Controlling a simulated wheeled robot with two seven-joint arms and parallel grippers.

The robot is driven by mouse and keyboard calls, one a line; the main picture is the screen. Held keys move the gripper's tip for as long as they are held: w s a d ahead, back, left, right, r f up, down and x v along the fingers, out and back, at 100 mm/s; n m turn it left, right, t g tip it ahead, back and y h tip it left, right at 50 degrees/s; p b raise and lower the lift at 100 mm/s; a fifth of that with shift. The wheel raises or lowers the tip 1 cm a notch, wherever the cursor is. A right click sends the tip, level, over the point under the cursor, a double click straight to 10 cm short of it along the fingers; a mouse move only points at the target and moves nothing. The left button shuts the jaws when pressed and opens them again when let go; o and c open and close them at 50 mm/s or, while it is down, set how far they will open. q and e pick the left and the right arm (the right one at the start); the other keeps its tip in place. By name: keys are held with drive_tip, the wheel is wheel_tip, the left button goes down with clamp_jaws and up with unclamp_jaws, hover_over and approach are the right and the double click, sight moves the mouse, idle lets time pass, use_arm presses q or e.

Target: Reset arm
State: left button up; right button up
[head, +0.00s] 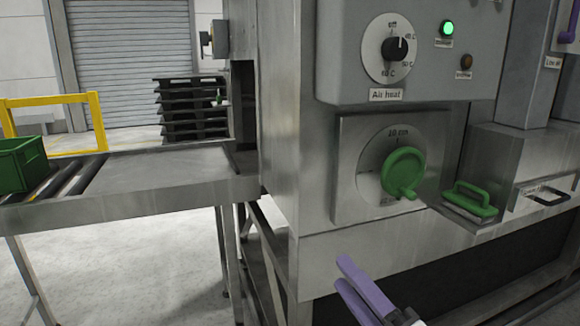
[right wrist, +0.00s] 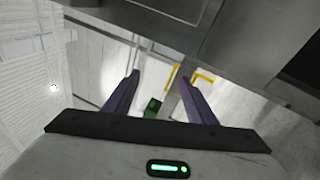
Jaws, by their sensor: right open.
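My right gripper (head: 362,290) shows at the bottom of the head view, with purple fingers in front of the lower steel panel of the washer (head: 285,150). It also shows in the right wrist view (right wrist: 160,95), where its two fingers stand apart with nothing between them. It is below the green round knob (head: 404,172) of the lower dial and apart from it. My left gripper is not in the head view.
A control box with an "Air heat" dial (head: 390,48) and a lit green lamp (head: 447,28) is above. A green handle (head: 470,198) sits to the right. A steel conveyor table (head: 160,180) with a green crate (head: 22,163) extends left. Black pallets (head: 190,108) stand behind.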

drive_tip(key=s+d+f+m+g+h, duration=0.1)
drive_tip(key=s+d+f+m+h, duration=0.15)
drive_tip(key=f+m, duration=0.35)
drive_tip(key=s+d+f+m+g+h, duration=0.1)
drive_tip(key=f+m+h, duration=0.25)
drive_tip(key=f, duration=0.35)
drive_tip(key=s+d+f+m+g+h, duration=0.1)
drive_tip(key=s+f+m+g, duration=0.6)
drive_tip(key=s+f+m, duration=0.7)
drive_tip(key=s+d+f, duration=0.1)
drive_tip(key=s+f, duration=0.5)
drive_tip(key=f, duration=0.2)
drive_tip(key=shift+f+m+h, duration=0.35)
drive_tip(key=shift+h, duration=0.05)
